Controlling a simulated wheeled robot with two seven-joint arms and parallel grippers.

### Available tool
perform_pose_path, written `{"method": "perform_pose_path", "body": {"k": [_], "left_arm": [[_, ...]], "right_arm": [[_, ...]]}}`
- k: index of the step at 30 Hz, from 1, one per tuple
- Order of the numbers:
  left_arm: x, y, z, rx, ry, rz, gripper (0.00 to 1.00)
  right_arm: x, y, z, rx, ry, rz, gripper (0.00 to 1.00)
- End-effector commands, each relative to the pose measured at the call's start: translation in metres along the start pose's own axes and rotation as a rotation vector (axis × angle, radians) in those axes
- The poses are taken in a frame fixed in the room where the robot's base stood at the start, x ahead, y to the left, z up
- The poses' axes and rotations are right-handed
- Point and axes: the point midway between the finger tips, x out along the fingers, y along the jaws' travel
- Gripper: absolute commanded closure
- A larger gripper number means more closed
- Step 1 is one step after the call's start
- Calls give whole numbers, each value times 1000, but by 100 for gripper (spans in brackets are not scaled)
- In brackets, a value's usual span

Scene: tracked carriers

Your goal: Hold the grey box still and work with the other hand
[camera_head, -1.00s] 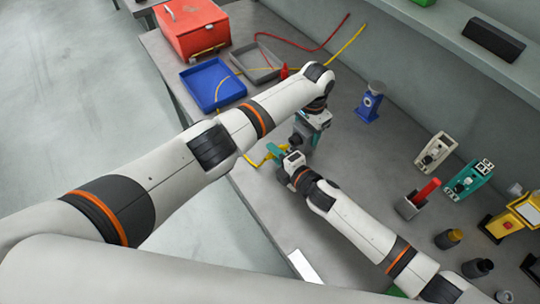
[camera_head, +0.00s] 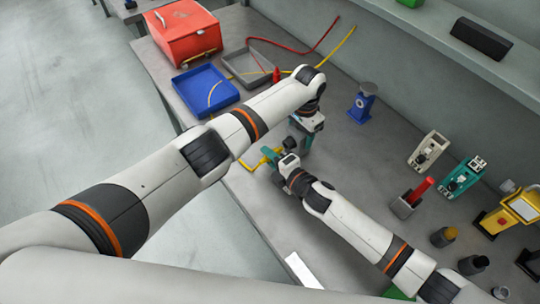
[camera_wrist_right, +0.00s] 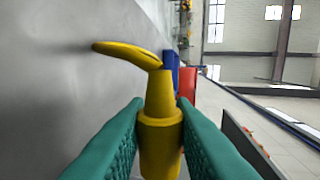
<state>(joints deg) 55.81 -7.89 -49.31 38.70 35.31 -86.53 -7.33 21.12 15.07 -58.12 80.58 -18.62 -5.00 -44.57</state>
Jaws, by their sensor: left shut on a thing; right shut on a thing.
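My left gripper (camera_head: 300,142) points down at the table in the head view, close beside my right gripper (camera_head: 270,157). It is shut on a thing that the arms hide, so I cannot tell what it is. My right gripper's teal fingers, also in the right wrist view (camera_wrist_right: 158,135), are shut on a yellow plug-like piece (camera_wrist_right: 160,125). A curved yellow strand (camera_wrist_right: 128,52) reaches left from near its tip. A shallow open grey box (camera_head: 235,70) lies on the table at the back, apart from both grippers.
A blue tray (camera_head: 186,86) and a red case (camera_head: 160,42) stand at the back left. A blue stand (camera_head: 361,105), a white device (camera_head: 427,150), a teal device (camera_head: 461,176) and a yellow device (camera_head: 497,218) stand to the right. The table's front edge runs below the grippers.

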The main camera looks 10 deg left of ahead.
Motion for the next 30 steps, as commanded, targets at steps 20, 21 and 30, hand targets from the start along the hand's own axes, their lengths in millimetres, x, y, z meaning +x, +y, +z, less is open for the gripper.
{"method": "perform_pose_path", "body": {"k": [20,21,30], "left_arm": [[-1,0,0,0,-1,0,69],[-1,0,0,0,-1,0,69],[-1,0,0,0,-1,0,69]], "right_arm": [[0,0,-7,-2,0,0,100],[0,0,-8,-2,0,0,100],[0,0,-15,-2,1,1,100]]}}
